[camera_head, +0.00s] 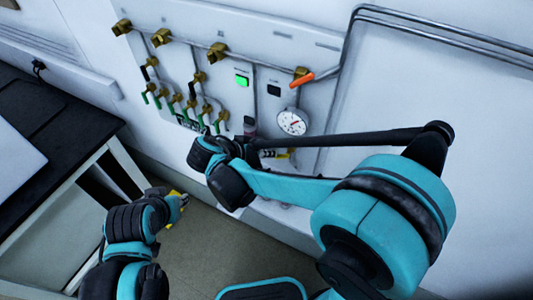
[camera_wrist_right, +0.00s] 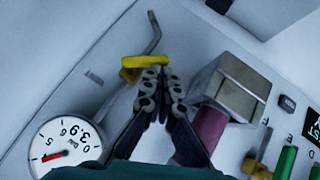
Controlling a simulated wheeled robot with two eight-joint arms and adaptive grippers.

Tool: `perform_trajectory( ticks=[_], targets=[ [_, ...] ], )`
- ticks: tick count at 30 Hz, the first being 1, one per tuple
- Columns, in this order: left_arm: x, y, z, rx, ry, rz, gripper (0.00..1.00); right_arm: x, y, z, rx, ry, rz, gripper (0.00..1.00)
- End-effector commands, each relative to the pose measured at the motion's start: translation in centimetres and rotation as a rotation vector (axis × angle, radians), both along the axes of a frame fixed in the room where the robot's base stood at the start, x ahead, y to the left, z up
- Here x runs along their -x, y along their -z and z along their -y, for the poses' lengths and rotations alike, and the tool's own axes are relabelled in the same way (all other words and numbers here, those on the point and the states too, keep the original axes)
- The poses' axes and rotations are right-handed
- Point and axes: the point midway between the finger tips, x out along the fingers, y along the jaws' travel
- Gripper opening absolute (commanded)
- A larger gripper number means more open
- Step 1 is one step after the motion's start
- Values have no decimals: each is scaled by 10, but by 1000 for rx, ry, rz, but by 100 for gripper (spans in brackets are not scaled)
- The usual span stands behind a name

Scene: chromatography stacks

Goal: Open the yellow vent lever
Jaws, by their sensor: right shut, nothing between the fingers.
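The yellow vent lever (camera_wrist_right: 145,62) sits on a bent grey pipe on the wall panel in the right wrist view. A bit of it (camera_head: 282,156) shows low on the panel in the head view. My right gripper (camera_wrist_right: 161,73) is shut and empty, its fingertips right at the lever's near side; I cannot tell whether they touch it. In the head view the right gripper (camera_head: 267,153) is small and partly hidden by its wrist. My left gripper (camera_head: 183,200) is low at the left, near something yellow; its finger opening is unclear.
A pressure gauge (camera_wrist_right: 66,146) and a metal block (camera_wrist_right: 231,88) with a purple cylinder (camera_wrist_right: 210,126) flank the right gripper. Several green-handled valves (camera_head: 175,103) and an orange lever (camera_head: 301,79) are on the panel. A dark-topped bench (camera_head: 60,125) stands at left.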

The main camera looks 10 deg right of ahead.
Motion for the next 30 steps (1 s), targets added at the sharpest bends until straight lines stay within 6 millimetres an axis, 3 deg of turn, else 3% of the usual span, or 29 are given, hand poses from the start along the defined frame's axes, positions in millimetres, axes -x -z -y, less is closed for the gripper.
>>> perform_trajectory(
  ticks=[30],
  targets=[
    [0,28,0,0,0,0,30,6,37,8,-7,1,6,0]
  ],
)
